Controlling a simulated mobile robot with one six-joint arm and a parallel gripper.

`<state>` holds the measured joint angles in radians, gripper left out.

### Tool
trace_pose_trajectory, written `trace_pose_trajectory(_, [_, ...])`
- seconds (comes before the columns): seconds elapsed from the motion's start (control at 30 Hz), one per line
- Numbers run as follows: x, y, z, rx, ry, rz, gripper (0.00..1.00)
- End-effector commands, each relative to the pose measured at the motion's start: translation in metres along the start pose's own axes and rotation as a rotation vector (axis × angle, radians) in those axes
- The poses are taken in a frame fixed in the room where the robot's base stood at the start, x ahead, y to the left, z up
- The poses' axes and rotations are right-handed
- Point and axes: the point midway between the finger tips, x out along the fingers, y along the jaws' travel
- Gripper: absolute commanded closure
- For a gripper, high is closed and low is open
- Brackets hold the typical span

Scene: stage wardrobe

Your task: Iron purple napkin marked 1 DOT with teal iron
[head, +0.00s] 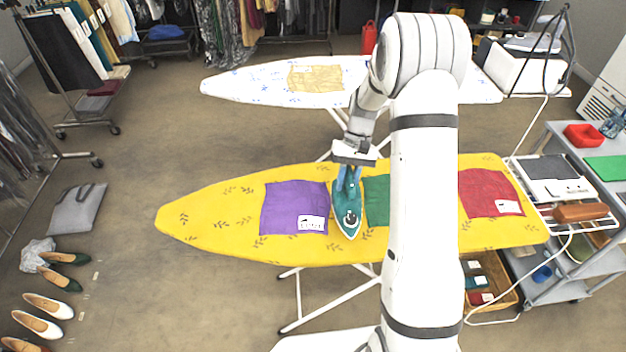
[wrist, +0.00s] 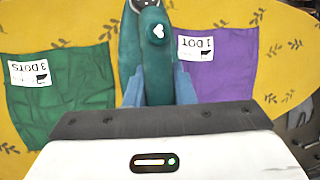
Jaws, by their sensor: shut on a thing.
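The purple napkin (head: 290,206) lies on the yellow ironing board, left of its middle. Its white label reads 1 DOT in the wrist view, where the purple napkin (wrist: 226,74) is right of the iron. The teal iron (head: 346,212) is between the purple and green napkins, by the purple napkin's right edge. My gripper (head: 350,170) is shut on the iron's handle. The wrist view also shows the teal iron (wrist: 156,35) in my gripper (wrist: 157,86). I cannot tell whether its soleplate touches the board.
The yellow board (head: 210,207) also bears a green napkin (head: 377,202), marked 3 DOTS (wrist: 62,93), and a red napkin (head: 487,191). A white board (head: 245,82) with a tan cloth (head: 314,78) stands behind.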

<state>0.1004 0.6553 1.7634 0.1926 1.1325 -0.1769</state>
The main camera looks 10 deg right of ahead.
Motion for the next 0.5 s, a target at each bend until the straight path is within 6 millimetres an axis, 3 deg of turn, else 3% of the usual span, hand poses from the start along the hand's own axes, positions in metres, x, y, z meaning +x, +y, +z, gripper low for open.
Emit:
trace_pose_trajectory(0.13, [-0.002, -0.016, 0.005, 0.096, 0.021, -0.041, 1.0])
trace_pose_trajectory(0.23, [-0.004, -0.039, 0.011, 0.272, 0.059, -0.114, 1.0])
trace_pose_trajectory(0.4, [-0.011, -0.078, 0.027, 0.728, 0.157, -0.303, 1.0])
trace_pose_trajectory(0.5, [-0.015, -0.089, 0.037, 1.0, 0.216, -0.414, 1.0])
